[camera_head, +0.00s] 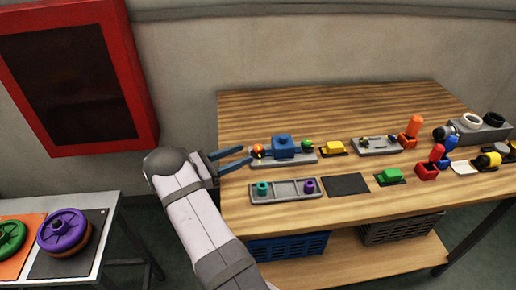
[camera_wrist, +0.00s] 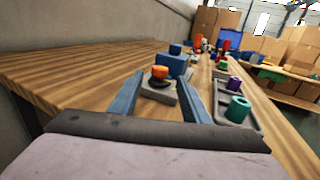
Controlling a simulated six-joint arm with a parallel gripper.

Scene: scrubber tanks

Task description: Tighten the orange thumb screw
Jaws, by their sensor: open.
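The orange thumb screw (camera_head: 258,149) is at the left end of a grey plate (camera_head: 310,158) on the wooden table. It also shows in the wrist view (camera_wrist: 159,73), where it stands upright on a dark base. My gripper (camera_head: 248,155) is open, coming from the left, with its two blue fingers pointing at the screw. In the wrist view, the fingers (camera_wrist: 163,98) lie to either side of the screw's near side, apart from it. A blue block (camera_head: 283,146) sits on the plate behind the screw, with a green knob (camera_head: 307,143) at the far end.
A grey tray (camera_head: 285,188) with teal (camera_head: 262,188) and purple (camera_head: 309,185) knobs lies in front of the plate. A dark mat (camera_head: 346,185) and a green block (camera_head: 391,176) are to its right. The table's back is clear.

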